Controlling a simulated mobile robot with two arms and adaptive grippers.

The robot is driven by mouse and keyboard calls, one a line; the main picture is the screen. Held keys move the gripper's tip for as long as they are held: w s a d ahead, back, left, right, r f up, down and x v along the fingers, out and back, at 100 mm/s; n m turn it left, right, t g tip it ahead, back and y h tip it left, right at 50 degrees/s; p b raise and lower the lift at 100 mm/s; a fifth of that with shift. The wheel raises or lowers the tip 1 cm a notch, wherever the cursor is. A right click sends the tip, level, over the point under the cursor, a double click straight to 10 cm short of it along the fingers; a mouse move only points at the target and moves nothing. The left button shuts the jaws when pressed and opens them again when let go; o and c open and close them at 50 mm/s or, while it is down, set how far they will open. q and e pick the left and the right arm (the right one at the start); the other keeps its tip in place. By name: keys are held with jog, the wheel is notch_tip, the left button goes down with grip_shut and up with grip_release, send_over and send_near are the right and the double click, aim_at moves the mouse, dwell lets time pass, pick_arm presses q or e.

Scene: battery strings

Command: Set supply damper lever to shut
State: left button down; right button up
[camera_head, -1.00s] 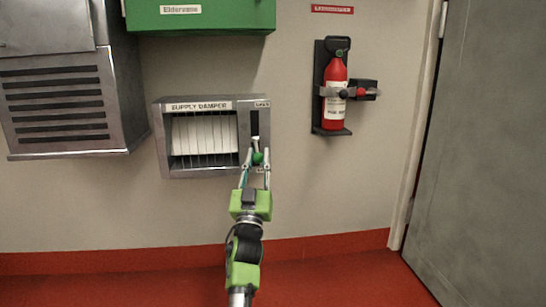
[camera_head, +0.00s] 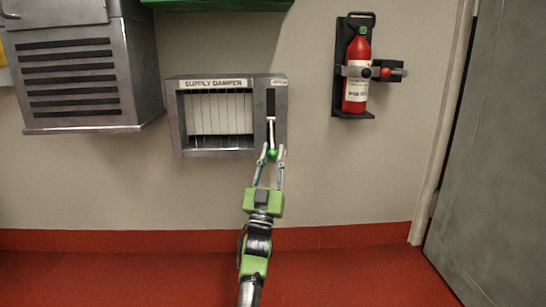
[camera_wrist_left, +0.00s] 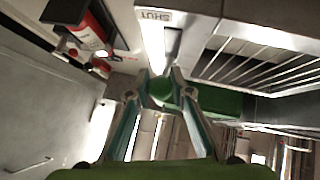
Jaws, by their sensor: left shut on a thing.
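The supply damper (camera_head: 215,152) is a grey metal box on the wall with pale slats behind its opening. Its lever (camera_head: 271,135) is a pale rod hanging down from a dark slot at the right side, with a green knob (camera_head: 272,155) at its end, near the box's lower edge. My left gripper (camera_head: 271,152) is shut on the knob from below. In the left wrist view the green knob (camera_wrist_left: 160,88) sits between the two fingertips. A label reading SHUT (camera_wrist_left: 154,15) shows there beside the lever. My right gripper is not in view.
A red fire extinguisher (camera_head: 357,75) hangs in a black bracket to the right of the damper. A grey louvred cabinet (camera_head: 75,80) is at the left and a green box (camera_head: 215,4) above. A grey door (camera_head: 490,160) stands at the right.

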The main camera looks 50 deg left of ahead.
aim_at(272, 148)
pick_arm(q)
jog(key=shift+a+f, duration=0.15)
jog(key=shift+a, duration=0.05)
jog(key=c, duration=1.8)
grip_release()
jog(key=shift+r, duration=0.3)
notch_tip(272, 148, up, 10)
jog(key=shift+f, duration=0.25)
